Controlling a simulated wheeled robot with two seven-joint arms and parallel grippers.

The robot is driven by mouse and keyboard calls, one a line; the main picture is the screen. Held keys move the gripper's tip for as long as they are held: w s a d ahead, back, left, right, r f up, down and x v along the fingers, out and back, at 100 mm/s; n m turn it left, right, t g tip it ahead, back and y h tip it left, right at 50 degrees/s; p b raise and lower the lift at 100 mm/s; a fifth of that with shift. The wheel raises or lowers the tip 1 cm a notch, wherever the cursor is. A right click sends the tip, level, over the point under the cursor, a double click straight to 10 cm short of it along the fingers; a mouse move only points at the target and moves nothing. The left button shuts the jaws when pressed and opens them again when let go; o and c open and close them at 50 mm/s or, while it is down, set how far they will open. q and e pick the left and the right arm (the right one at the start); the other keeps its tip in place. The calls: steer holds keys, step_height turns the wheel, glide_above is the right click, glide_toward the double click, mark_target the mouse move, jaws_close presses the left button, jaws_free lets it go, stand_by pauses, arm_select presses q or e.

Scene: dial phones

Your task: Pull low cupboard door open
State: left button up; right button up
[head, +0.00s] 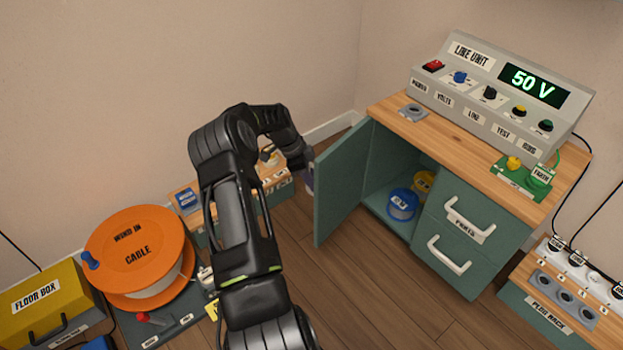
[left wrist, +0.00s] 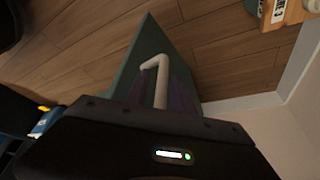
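The low cupboard door (head: 341,183) is green and stands wide open, swung out to the left of the cabinet. Its inside face and the open compartment (head: 386,165) show in the head view. My left gripper (head: 308,178) is at the door's outer side, partly hidden behind the door edge. In the left wrist view, the pale door handle (left wrist: 161,82) runs between the two dark fingers of the left gripper (left wrist: 162,95), which appear closed around it. The green door (left wrist: 147,57) lies beyond. My right gripper is in neither view.
Blue and yellow reels (head: 403,204) sit inside the cupboard. Two drawers (head: 478,222) are to its right and a line unit (head: 500,90) stands on top. An orange cable reel (head: 138,250) is at left. Wooden floor (head: 370,285) is clear in front.

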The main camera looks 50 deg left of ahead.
arm_select(q)
steer(key=shift+o, duration=0.3)
steer(key=shift+r, duration=0.1)
steer(key=p+v, duration=0.2)
steer(key=v, duration=0.5)
steer(key=shift+r+p, duration=0.3)
steer(key=shift+p, duration=0.1)
steer(key=shift+s+a, duration=0.1)
steer(key=shift+s, duration=0.05)
